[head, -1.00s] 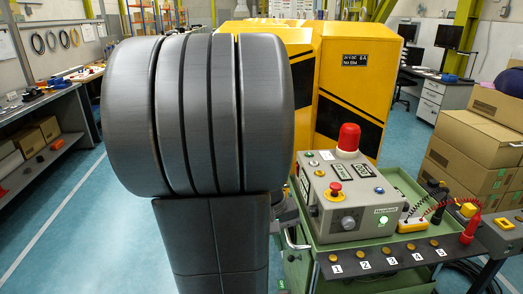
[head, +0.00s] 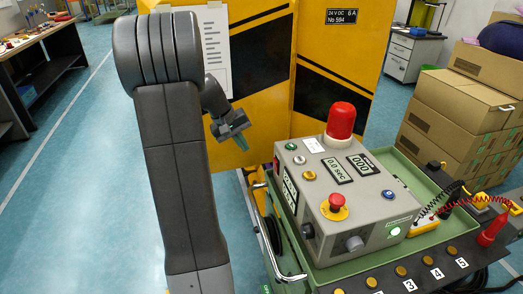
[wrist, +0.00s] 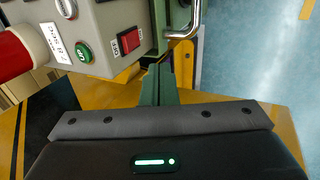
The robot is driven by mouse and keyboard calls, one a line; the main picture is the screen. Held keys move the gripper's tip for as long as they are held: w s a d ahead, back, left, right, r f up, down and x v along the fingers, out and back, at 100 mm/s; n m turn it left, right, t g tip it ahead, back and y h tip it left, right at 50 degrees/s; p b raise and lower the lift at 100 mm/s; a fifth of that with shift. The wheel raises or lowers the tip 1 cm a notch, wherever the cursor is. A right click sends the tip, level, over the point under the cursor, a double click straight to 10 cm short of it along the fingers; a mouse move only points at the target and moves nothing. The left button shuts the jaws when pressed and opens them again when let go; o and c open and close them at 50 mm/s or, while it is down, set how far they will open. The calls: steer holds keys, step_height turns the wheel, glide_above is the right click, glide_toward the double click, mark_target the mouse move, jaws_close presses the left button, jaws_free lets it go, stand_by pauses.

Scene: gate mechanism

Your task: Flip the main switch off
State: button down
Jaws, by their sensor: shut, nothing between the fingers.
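A red rocker switch (wrist: 128,41) with small labels beside it sits on the side of a grey control box in the wrist view. The grey control box (head: 292,160) stands on a green cart. My gripper (head: 238,142) is shut and empty, left of the box and apart from it. In the wrist view its green-grey fingers (wrist: 163,82) point ahead, to the right of and below the switch, not touching it.
A green button (wrist: 83,53) is near the switch. A red beacon (head: 341,122) and red emergency button (head: 337,202) top the box. The cart's metal handle (head: 272,245) rises at its left side. A yellow cabinet (head: 335,55) stands behind. Floor at left is clear.

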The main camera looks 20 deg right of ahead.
mark_target(275, 166)
steer(key=shift+w+d, duration=0.1)
steer(key=shift+w, duration=0.2)
steer(key=d+f+p, duration=0.1)
steer(key=d+f, duration=0.7)
steer(key=shift+s+f, duration=0.25)
steer(key=shift+d, duration=0.1)
